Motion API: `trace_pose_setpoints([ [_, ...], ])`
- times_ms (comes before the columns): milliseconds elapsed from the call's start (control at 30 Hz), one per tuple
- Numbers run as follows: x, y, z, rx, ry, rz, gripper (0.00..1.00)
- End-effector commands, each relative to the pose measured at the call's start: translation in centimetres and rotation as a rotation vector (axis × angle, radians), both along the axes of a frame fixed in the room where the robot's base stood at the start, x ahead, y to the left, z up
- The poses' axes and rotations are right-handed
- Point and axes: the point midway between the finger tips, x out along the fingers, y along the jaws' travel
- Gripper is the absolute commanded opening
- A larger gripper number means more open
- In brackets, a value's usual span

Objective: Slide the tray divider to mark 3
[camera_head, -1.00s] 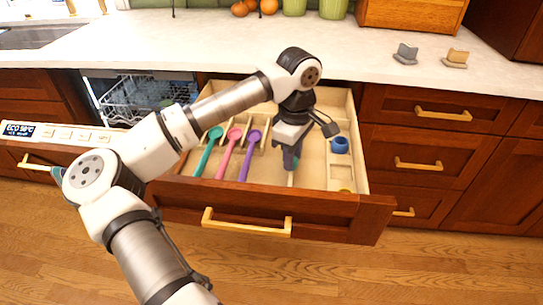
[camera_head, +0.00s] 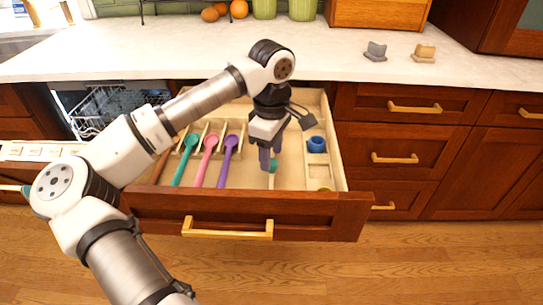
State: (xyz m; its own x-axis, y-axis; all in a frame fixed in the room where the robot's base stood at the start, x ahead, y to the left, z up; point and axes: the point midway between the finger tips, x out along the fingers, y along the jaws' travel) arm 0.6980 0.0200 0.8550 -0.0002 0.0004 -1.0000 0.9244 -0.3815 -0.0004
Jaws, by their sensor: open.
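The open drawer holds a light wooden tray (camera_head: 290,178). Teal (camera_head: 184,160), pink (camera_head: 206,160) and purple (camera_head: 228,160) spoons lie in slots to the left. No mark numbers are legible, so mark 3 cannot be made out.
A blue round item (camera_head: 316,144) sits in the tray's right compartment. The drawer front (camera_head: 250,210) has a brass handle. An open dishwasher (camera_head: 110,105) is at the left. Grey (camera_head: 376,51) and tan (camera_head: 424,53) items stand on the counter (camera_head: 180,50).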

Motion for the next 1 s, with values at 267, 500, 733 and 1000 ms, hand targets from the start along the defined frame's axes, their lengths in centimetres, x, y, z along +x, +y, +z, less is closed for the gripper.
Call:
trace_pose_setpoints([
  [267, 0.0, -0.1, 6.4, 0.002, -0.004, 0.0, 0.49],
  [500, 0.0, 0.0, 10.7, 0.001, -0.001, 0.001, 0.49],
  [733, 0.0, -0.1, 12.0, 0.0, -0.001, -0.001, 0.49],
  [1000, 0.0, -0.1, 12.0, 0.0, -0.001, -0.001, 0.49],
])
